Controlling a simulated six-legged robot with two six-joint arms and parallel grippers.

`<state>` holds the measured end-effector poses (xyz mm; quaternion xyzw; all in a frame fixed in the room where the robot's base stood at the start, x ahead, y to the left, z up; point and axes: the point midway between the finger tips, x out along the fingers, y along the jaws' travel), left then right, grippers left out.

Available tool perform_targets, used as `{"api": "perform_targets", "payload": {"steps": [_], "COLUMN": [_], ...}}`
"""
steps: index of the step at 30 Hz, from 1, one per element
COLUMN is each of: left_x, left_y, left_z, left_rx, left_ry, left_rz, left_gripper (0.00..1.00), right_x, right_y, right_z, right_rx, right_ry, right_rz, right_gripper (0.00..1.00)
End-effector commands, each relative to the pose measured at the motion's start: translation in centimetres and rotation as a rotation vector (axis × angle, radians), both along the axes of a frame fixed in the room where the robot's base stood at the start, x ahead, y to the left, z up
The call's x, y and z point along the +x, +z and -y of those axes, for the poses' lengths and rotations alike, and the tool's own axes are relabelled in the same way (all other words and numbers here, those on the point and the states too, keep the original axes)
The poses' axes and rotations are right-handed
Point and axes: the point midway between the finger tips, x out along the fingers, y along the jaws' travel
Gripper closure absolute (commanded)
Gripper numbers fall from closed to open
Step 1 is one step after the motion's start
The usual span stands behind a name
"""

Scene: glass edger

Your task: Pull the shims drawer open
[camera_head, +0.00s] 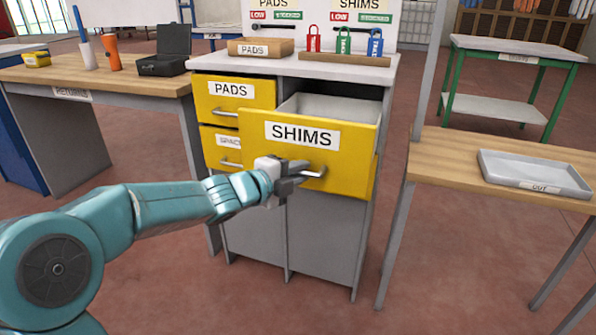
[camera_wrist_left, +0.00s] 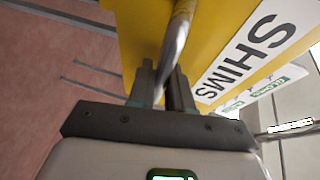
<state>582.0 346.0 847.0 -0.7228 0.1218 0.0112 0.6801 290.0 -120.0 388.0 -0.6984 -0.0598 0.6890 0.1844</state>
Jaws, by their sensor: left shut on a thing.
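The yellow shims drawer (camera_head: 345,150), labelled SHIMS, stands pulled out from the grey cabinet (camera_head: 330,235), and its grey inside shows from above. My left gripper (camera_head: 298,174) is at the left part of the drawer's metal bar handle (camera_head: 318,174). In the left wrist view the fingers (camera_wrist_left: 164,88) are shut on the handle (camera_wrist_left: 177,42), with the yellow drawer front (camera_wrist_left: 225,25) and its SHIMS label (camera_wrist_left: 250,55) beyond. My right gripper is not in view.
The PADS drawer (camera_head: 232,92) and a partly hidden drawer (camera_head: 222,148) below it look shut. A wooden bench (camera_head: 100,75) stands left. A table with a grey OUT tray (camera_head: 535,172) stands right. Red floor (camera_head: 200,290) is open in front of the cabinet.

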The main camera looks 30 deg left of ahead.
Motion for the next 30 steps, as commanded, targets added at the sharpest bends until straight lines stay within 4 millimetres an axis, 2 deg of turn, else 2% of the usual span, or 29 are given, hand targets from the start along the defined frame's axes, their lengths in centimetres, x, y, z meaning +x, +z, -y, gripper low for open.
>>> {"api": "perform_targets", "payload": {"steps": [13,14,24,26,30], "left_x": [0.6,0.6,0.2,-0.3,-2.9], "left_y": [0.2,0.2,0.3,0.4,1.1], "left_z": [-0.3,-0.2,-0.3,-0.4,-0.9], "left_rx": [0.0,0.0,0.001,0.0,0.002], "left_ry": [0.002,0.002,0.002,0.003,0.006], "left_rz": [0.005,0.004,0.004,0.004,0.003], "left_gripper": [1.0,0.75,0.75,0.75,0.75], "right_x": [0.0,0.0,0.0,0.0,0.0], "right_y": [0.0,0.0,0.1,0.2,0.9], "right_z": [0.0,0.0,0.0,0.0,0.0], "right_rx": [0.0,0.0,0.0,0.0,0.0], "right_ry": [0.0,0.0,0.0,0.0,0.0], "right_rz": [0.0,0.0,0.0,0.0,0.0], "right_gripper": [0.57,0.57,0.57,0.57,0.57]}}
